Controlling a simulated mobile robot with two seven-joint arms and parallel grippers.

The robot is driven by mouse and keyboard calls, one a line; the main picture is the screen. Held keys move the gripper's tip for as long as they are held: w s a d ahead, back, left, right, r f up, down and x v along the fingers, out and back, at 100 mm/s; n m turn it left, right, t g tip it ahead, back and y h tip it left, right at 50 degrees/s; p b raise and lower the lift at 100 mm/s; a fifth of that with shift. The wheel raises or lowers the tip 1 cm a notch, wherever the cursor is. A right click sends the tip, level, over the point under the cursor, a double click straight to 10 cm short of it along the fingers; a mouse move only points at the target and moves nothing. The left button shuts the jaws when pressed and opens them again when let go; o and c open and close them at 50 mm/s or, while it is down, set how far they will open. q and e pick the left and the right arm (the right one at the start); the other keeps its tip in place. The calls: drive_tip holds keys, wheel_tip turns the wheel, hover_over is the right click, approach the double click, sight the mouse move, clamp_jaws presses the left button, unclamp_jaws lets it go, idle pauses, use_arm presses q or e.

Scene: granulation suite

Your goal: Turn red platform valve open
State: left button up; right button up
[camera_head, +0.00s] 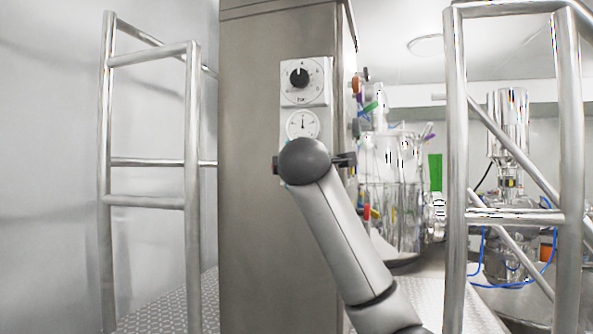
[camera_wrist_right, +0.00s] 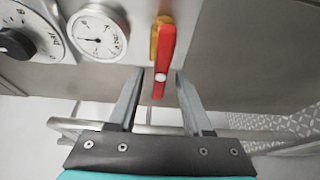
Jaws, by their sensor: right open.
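The red platform valve handle (camera_wrist_right: 162,62) shows in the right wrist view, with a yellow-orange part beside its upper end. My right gripper (camera_wrist_right: 160,76) is open, with one finger on each side of the handle's lower end. I see gaps on both sides, and the gripper does not hold it. In the head view my right arm (camera_head: 340,240) covers the area below the dial gauge, and the valve cannot be made out there. My left gripper is not in view.
A steel cabinet (camera_head: 250,120) carries a black knob (camera_head: 299,77) and a round gauge (camera_head: 302,125). Steel railings stand at left (camera_head: 191,150) and right (camera_head: 455,180). A shiny vessel (camera_head: 395,200) with coloured handles stands behind, right of the cabinet.

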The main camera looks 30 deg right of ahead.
drive_tip(key=b+v, duration=0.4)
drive_tip(key=v, duration=0.9)
drive_tip(key=shift+s, duration=0.2)
drive_tip(key=shift+a, duration=0.1)
